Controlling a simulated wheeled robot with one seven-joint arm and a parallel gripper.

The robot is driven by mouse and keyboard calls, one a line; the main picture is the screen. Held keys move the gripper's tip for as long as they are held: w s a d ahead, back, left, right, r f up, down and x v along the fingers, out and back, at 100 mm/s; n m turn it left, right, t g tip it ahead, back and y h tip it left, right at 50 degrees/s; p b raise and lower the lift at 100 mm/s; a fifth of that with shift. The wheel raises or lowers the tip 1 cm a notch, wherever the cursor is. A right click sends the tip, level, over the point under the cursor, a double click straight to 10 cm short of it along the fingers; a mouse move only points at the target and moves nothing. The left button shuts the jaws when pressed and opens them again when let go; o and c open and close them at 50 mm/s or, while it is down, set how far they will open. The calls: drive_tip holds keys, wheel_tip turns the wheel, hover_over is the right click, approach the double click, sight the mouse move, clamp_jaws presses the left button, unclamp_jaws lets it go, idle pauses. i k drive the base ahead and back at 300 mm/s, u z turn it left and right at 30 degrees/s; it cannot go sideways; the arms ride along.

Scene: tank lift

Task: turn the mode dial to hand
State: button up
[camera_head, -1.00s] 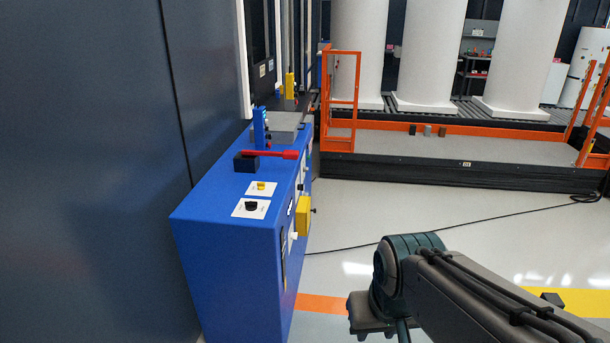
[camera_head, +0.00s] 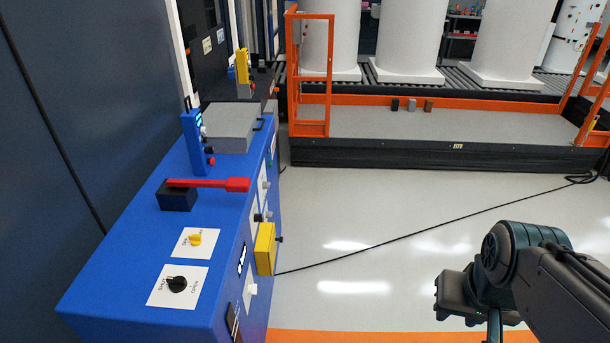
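A black dial (camera_head: 178,285) sits on a white plate with small lettering on the near end of the blue cabinet's top. A yellow dial (camera_head: 195,239) sits on a second white plate just behind it. The lettering is too small to read surely, so I cannot tell for certain which is the mode dial. My gripper (camera_head: 470,305) hangs at the lower right, over the floor, well to the right of the cabinet and touching nothing. Its fingertips do not show clearly.
The blue cabinet (camera_head: 122,284) stands against a dark wall. On it are a red lever (camera_head: 210,184), a blue post (camera_head: 195,142) and a grey box (camera_head: 228,128). A yellow box (camera_head: 265,249) juts from its right side. A black cable (camera_head: 400,238) crosses open floor.

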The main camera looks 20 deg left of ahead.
sight(258, 217)
drive_tip(key=u, duration=0.45)
drive_tip(key=i, duration=1.2)
drive_tip(key=u, duration=0.65)
